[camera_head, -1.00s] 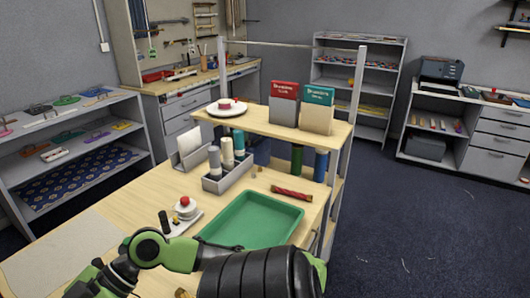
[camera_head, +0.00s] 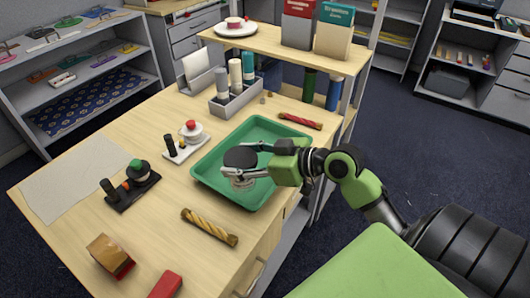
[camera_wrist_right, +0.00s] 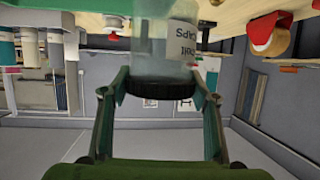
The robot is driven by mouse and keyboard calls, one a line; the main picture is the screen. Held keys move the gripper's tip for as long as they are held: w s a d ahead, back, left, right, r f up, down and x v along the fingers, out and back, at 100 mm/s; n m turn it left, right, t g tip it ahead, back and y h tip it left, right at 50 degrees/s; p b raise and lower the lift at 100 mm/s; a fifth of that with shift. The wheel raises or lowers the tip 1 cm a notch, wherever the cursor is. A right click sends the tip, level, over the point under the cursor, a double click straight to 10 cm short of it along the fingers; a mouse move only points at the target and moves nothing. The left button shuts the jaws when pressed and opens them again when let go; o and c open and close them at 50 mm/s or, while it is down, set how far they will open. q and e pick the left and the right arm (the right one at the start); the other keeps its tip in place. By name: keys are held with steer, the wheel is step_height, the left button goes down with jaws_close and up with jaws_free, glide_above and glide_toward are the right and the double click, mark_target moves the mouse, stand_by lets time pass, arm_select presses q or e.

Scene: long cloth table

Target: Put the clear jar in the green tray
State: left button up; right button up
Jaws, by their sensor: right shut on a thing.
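The green tray (camera_head: 213,152) lies on the wooden table near its right edge. My right gripper (camera_head: 256,160) is over the tray, shut on the clear jar (camera_head: 241,183) near its dark round lid (camera_head: 238,157). The jar hangs lid up within the tray's outline. I cannot tell whether its base touches the tray floor. In the right wrist view the jar (camera_wrist_right: 165,45) shows upside down, with a printed label and the black lid between the fingers. My left gripper is not in view.
A white stand with a red-topped piece (camera_head: 190,135) is left of the tray. A grey caddy of bottles (camera_head: 236,102) and a red roll (camera_head: 300,121) lie behind it. A gold roll (camera_head: 209,227) lies in front. A raised shelf (camera_head: 280,45) spans the back.

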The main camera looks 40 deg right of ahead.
steer(key=w+d+r+m+t+h+b, duration=0.1)
steer(key=w+d+r+m+h, duration=0.1)
steer(key=w+d+m+h, duration=0.25)
steer(key=w+d+r+m+h, duration=0.2)
steer(key=d+m+h, duration=0.2)
steer(key=d+h, duration=0.3)
steer(key=shift+y, duration=0.75)
steer(key=w+d+f+p, duration=0.1)
steer(key=w+d+f, duration=0.1)
steer(key=w+f, duration=0.2)
steer(key=w+d+f+p, duration=0.1)
steer(key=w+d+f, duration=0.1)
steer(key=w+f, duration=0.2)
steer(key=w+d+f+p, duration=0.1)
steer(key=w+d+f, duration=0.1)
steer(key=w+f, duration=0.2)
steer(key=shift+w+d+f, duration=0.15)
steer(key=shift+w+d, duration=0.05)
steer(key=shift+w, duration=0.3)
steer(key=shift+f, duration=0.2)
steer(key=o, duration=1.4)
steer(key=shift+f, duration=0.1)
steer(key=shift+o, duration=0.2)
